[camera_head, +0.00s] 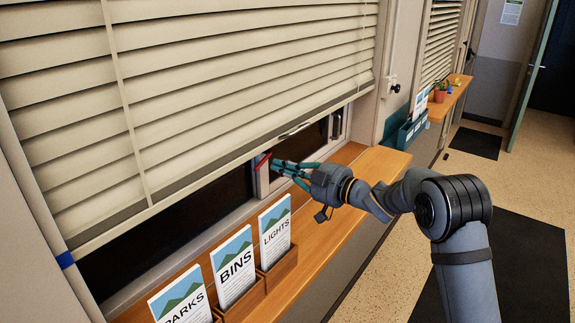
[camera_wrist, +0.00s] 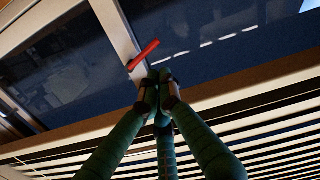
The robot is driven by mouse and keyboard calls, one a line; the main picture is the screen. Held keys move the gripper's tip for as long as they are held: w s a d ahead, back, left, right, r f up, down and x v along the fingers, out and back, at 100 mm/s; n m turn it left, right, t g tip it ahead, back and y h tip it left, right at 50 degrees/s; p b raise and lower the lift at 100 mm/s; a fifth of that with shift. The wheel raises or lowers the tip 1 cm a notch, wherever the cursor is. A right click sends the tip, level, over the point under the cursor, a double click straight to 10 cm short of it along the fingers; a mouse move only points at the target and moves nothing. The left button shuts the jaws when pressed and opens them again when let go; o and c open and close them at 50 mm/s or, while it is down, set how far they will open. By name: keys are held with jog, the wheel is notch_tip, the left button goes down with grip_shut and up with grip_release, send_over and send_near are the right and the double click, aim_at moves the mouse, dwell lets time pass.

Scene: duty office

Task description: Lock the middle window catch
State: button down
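A red window catch handle (camera_head: 263,160) shows just below the lower edge of the blind, on the pale window frame (camera_head: 262,181). In the wrist view the red handle (camera_wrist: 144,55) lies slanted across the light frame bar (camera_wrist: 117,32). My gripper (camera_head: 277,166) has teal fingers and reaches in over the sill from the right. In the wrist view my gripper's fingertips (camera_wrist: 158,78) are drawn together right beside the handle's lower end. Nothing shows between them. I cannot tell whether they touch the handle. The catch's base is partly hidden.
A slatted blind (camera_head: 230,80) hangs over most of the window. Leaflet holders labelled PARKS, BINS and LIGHTS (camera_head: 276,235) stand on the wooden sill (camera_head: 335,215). The sill under my arm is clear.

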aim_at(265, 161)
jog(key=p+x, duration=0.2)
jog(key=x, duration=0.3)
jog(key=shift+w+a, duration=0.25)
jog(key=shift+a, duration=0.05)
jog(key=shift+f, duration=0.15)
